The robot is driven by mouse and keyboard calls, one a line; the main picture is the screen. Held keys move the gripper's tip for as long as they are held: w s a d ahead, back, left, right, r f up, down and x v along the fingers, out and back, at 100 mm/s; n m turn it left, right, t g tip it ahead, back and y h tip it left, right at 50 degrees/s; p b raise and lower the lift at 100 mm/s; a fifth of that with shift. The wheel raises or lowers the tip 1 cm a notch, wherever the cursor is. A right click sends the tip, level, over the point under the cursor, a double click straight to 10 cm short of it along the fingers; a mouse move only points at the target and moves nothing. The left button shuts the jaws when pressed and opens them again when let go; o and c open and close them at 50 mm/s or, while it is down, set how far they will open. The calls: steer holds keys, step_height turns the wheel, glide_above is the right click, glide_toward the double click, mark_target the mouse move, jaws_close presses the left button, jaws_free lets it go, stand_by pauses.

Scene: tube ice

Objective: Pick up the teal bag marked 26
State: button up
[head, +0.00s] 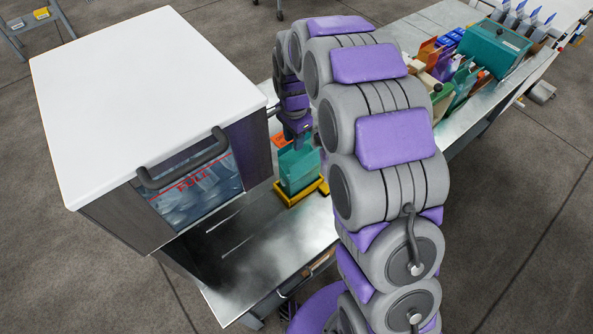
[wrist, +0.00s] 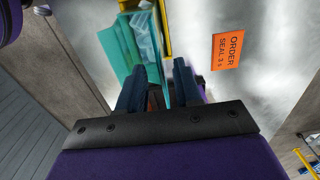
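A teal bag (head: 299,168) stands upright on a yellow tray (head: 284,199) on the metal bench. In the wrist view a teal bag (wrist: 118,50) shows open at the top, with clear, ice-like contents. I cannot read a number on it in either view. My gripper (head: 297,137) is just above the bag, partly hidden behind my arm. In the wrist view the two dark fingers of my gripper (wrist: 159,77) are apart, with no bag clearly held between them. Whether they touch the bag is unclear.
A white-topped ice bin (head: 150,95) with a dark handle and a FULL sign stands left of the bag. An orange order-seal label (wrist: 228,50) lies on the bench. Colored bags (head: 463,82) and a teal box (head: 494,48) crowd the bench's far end.

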mark_target(292, 146)
steer(key=f, duration=0.4)
steer(key=shift+w+a+f+b, duration=0.1)
steer(key=shift+a+b, duration=0.2)
steer(key=shift+b, duration=0.05)
steer(key=shift+a, duration=0.15)
steer(key=shift+c, duration=0.8)
steer(key=shift+d, duration=0.25)
steer(key=c, duration=0.3)
steer(key=shift+d, duration=0.45)
jaws_close()
steer(key=shift+a, duration=0.1)
steer(key=shift+a, duration=0.1)
